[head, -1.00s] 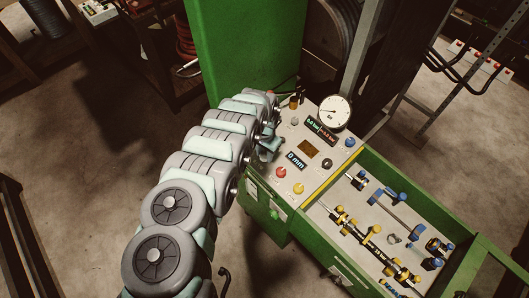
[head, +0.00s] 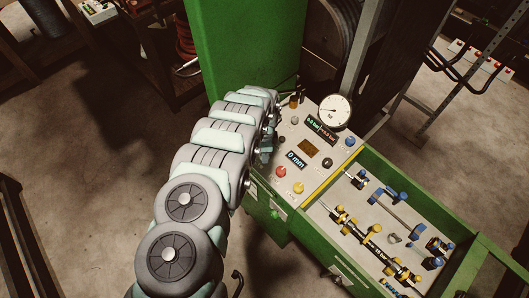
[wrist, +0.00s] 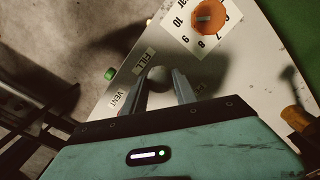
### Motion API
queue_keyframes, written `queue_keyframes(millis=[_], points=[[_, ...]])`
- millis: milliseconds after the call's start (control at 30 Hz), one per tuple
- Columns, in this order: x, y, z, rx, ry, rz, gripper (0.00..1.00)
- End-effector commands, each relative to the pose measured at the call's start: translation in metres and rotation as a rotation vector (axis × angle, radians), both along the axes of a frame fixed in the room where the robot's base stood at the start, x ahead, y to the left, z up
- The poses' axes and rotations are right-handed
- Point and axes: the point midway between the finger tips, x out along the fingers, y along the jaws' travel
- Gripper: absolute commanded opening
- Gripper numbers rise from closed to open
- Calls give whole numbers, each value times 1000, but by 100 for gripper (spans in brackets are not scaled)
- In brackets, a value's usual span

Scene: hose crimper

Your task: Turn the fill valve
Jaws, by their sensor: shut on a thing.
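The lower part of the valve is hidden between the fingers. In the head view my arm covers the valve and most of the gripper at the left edge of the control panel (head: 294,163).
An orange dial (wrist: 208,16) with a numbered scale and a green button (wrist: 110,73) flank the valve. The panel also carries a round gauge (head: 334,111), displays and coloured knobs. A green-walled tray (head: 372,218) of fittings adjoins it. A tall green cabinet (head: 245,50) stands behind.

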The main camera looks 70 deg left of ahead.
Motion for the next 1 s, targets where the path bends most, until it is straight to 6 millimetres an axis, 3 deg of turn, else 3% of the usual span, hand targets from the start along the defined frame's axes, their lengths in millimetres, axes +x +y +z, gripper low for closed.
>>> queue_keyframes(millis=[300, 833, 867, 1000], points=[[0, 0, -1, 0, 0, -112, 0], [0, 0, -1, 1, 0, -131, 0], [0, 0, -1, 1, 0, -131, 36], [0, 0, -1, 0, 0, -130, 48]])
